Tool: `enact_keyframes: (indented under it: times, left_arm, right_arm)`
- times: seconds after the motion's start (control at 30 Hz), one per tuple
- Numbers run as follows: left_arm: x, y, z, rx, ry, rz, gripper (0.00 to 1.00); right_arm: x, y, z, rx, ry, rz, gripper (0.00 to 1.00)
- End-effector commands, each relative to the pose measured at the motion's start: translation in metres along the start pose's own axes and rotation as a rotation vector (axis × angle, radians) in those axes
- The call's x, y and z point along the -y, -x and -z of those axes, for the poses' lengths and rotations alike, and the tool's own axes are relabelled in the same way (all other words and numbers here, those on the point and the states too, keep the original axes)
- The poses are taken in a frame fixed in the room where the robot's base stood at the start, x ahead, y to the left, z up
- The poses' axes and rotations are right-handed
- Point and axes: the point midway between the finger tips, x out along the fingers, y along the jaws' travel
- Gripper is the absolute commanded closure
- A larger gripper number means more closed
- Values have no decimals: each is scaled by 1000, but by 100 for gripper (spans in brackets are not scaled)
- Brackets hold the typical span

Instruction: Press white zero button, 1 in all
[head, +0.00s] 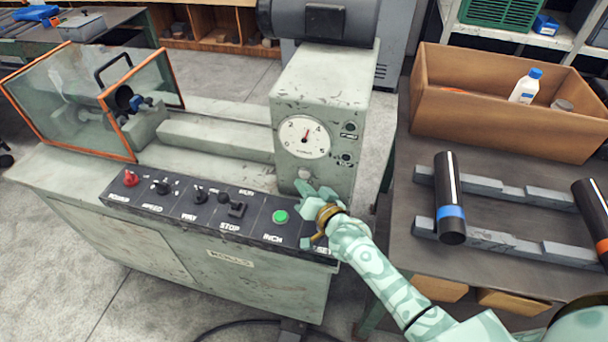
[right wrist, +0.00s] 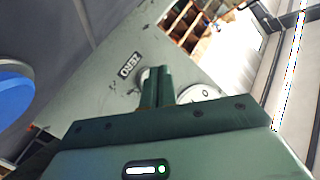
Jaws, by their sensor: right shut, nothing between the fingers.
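In the right wrist view the button (right wrist: 145,74) shows beside the black ZERO label (right wrist: 130,65), partly hidden behind my fingers. In the right wrist view the closed fingers (right wrist: 157,86) overlap the button's edge. I cannot tell whether they touch it. My left gripper is not in view.
A dark control panel (head: 262,208) with a green button (head: 280,216) and several knobs lies below and left. A bench (head: 480,270) at right carries dark pipes (head: 449,190) on rails and a cardboard box (head: 500,125).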

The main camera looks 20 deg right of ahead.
Motion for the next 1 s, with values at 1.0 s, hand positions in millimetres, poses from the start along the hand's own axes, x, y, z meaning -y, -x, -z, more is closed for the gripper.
enact_keyframes:
  times: [1.0]
  left_arm:
    - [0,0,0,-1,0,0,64]
  right_arm:
    - [-5,-7,6,0,0,0,100]
